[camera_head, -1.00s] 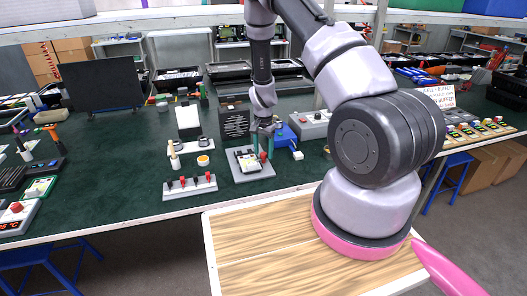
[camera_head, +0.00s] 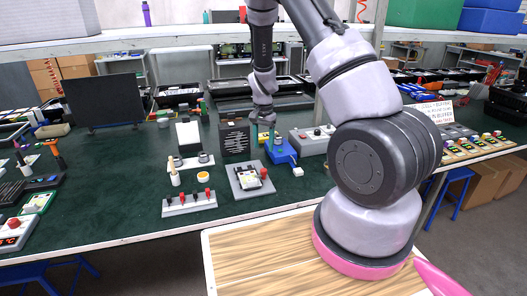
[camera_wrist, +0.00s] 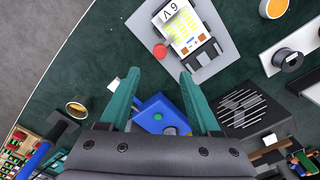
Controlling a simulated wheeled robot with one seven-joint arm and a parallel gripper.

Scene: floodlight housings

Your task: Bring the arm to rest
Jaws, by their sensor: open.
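My gripper (camera_wrist: 155,95) shows in the wrist view with its two teal fingers apart and nothing between the tips. In the head view my gripper (camera_head: 262,133) hangs above the green bench top, between a dark vented box and a blue box. A floodlight housing (camera_wrist: 183,27) with a yellow panel lies on a grey plate with a red button, ahead of the fingertips and apart from them. The same housing also shows in the head view (camera_head: 249,180).
The blue box (camera_head: 283,152) and vented box (camera_head: 235,138) stand close to my gripper. A grey rack with red clips (camera_head: 189,203) lies at the bench's front edge. A dark panel (camera_head: 104,101) stands at the left. A shelf edge (camera_head: 200,28) crosses above.

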